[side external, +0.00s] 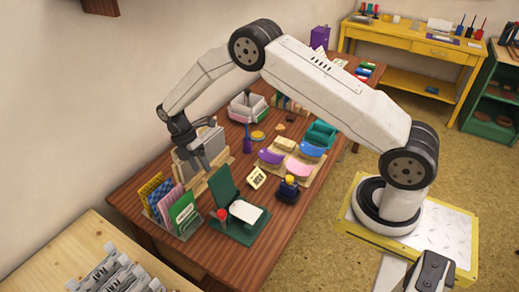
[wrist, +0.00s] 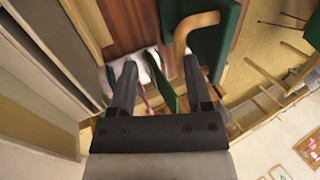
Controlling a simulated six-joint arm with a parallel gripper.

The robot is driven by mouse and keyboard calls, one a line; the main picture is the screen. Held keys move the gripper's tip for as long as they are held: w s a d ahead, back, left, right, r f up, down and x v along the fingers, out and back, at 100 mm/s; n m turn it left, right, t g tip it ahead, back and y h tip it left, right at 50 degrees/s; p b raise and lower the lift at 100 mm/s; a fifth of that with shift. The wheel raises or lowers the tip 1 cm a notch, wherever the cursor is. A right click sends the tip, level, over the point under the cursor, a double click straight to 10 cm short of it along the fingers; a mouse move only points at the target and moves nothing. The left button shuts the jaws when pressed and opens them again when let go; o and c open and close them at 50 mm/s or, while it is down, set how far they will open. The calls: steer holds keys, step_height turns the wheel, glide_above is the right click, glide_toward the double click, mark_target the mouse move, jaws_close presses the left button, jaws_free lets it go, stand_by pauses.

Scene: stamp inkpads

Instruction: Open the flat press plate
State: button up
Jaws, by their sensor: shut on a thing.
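The flat press (side external: 238,228) is dark green and stands near the table's front edge, with a white pad on its base and a red knob at its left. Its green plate (side external: 223,184) stands upright at the back of the base. The plate (wrist: 213,40) also shows in the wrist view, with a tan curved handle (wrist: 190,30) beside it. My gripper (side external: 198,160) is behind and left of the plate. In the wrist view my gripper (wrist: 160,72) has its fingers apart, with the handle's lower end by the right finger. The exact contact is hard to see.
Grey boards (side external: 209,136) stand close beside my gripper and fill the wrist view's left side. A rack of coloured cards (side external: 175,208) is left of the press. A dark stamp with a yellow top (side external: 289,187) and a small yellow card (side external: 256,177) lie right of it.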

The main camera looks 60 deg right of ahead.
steer(key=v, duration=0.8)
stand_by(0.4)
steer(key=s+r+m+t, duration=0.2)
steer(key=s+m+t, duration=0.1)
steer(key=s+m, duration=0.6)
steer(key=s+d+r+m+t, duration=0.1)
steer(key=s+r+m+t, duration=0.2)
steer(key=s+m, duration=0.6)
steer(key=s+t, duration=0.1)
steer(key=s, duration=0.4)
steer(key=shift+s+r, duration=0.3)
steer(key=shift+s, duration=0.05)
